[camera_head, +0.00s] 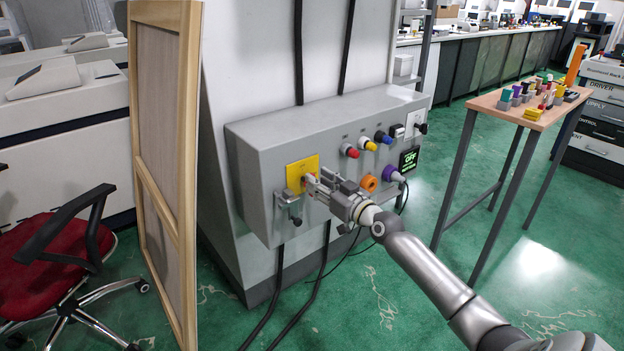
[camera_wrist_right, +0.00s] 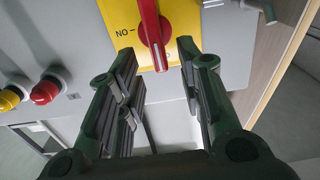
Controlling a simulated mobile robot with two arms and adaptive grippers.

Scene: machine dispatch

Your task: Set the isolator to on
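The isolator is a yellow plate (camera_head: 294,172) with a red handle (camera_head: 305,180) on the left of the grey panel's front. In the right wrist view the red handle (camera_wrist_right: 152,36) stands upright on the yellow plate (camera_wrist_right: 118,18). An upside-down ON mark shows to the left of the handle there, and the handle does not point at it. My right gripper (camera_head: 315,184) is at the isolator and hides part of it. In the right wrist view it (camera_wrist_right: 156,62) is open, with a finger on either side of the handle's near end and visible gaps. My left gripper is not in view.
The grey panel (camera_head: 258,150) also carries coloured knobs, an orange ring (camera_head: 369,183) and a small display (camera_head: 409,160) with green text that seems to read OFF. A wood-framed board (camera_head: 188,200) stands to the left. A table (camera_head: 490,101) with small parts stands to the right.

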